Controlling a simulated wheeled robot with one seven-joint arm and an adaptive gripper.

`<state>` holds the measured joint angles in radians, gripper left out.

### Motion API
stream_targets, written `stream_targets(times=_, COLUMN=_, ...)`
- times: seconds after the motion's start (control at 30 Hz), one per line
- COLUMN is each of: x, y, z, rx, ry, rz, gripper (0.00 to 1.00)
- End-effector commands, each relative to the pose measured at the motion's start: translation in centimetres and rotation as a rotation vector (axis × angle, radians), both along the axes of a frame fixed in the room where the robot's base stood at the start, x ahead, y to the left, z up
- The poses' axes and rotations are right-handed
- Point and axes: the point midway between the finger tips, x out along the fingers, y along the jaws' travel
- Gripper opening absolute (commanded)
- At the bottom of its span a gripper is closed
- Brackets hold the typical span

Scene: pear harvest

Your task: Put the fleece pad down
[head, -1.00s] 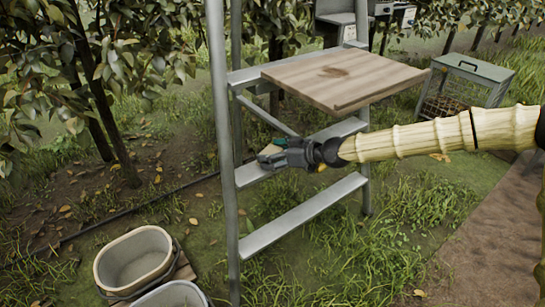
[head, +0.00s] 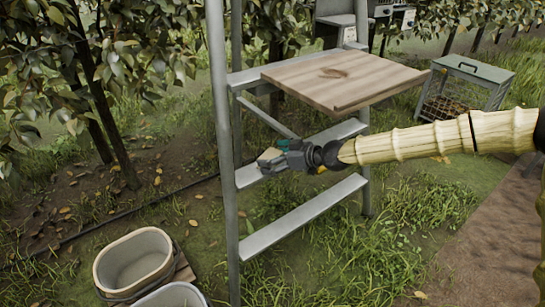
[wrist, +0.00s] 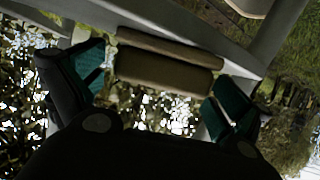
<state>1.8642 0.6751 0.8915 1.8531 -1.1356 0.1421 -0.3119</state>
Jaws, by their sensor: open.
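The fleece pad, a small beige block (head: 268,155), shows at the fingertips of my gripper (head: 277,160) in the head view, at a middle rung of the metal ladder (head: 296,153). In the wrist view the pad (wrist: 165,73) lies between the two green-lined fingers of my gripper (wrist: 155,88), with gaps at both sides. The fingers are open. A grey ladder bar runs just behind the pad. Whether the pad rests fully on the rung is hard to tell.
A wooden board (head: 345,79) sits on the ladder above my gripper. Two buckets, one beige (head: 133,262) and one pale (head: 172,295), stand at lower left. Trees line the left; grass lies in front.

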Motion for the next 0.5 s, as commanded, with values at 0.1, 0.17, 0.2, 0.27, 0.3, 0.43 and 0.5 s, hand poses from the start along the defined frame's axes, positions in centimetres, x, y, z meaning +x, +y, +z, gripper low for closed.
stream_targets(times=0.1, x=-0.3, y=-0.7, z=0.4, rx=0.001, ry=0.0, rz=-0.003, gripper=1.0)
stream_targets(times=0.17, x=-0.6, y=-1.2, z=0.7, rx=0.002, ry=0.001, rz=-0.002, gripper=1.0)
stream_targets(times=0.2, x=-0.9, y=-1.5, z=0.9, rx=0.002, ry=0.001, rz=-0.002, gripper=1.0)
stream_targets(times=0.27, x=-1.2, y=-2.2, z=1.2, rx=0.001, ry=0.0, rz=-0.003, gripper=1.0)
stream_targets(times=0.3, x=-1.5, y=-2.6, z=1.4, rx=0.001, ry=0.0, rz=-0.001, gripper=1.0)
stream_targets(times=0.43, x=-2.3, y=-3.9, z=2.0, rx=0.002, ry=0.0, rz=-0.002, gripper=1.0)
stream_targets(times=0.5, x=-2.7, y=-4.6, z=2.4, rx=0.002, ry=0.001, rz=-0.002, gripper=1.0)
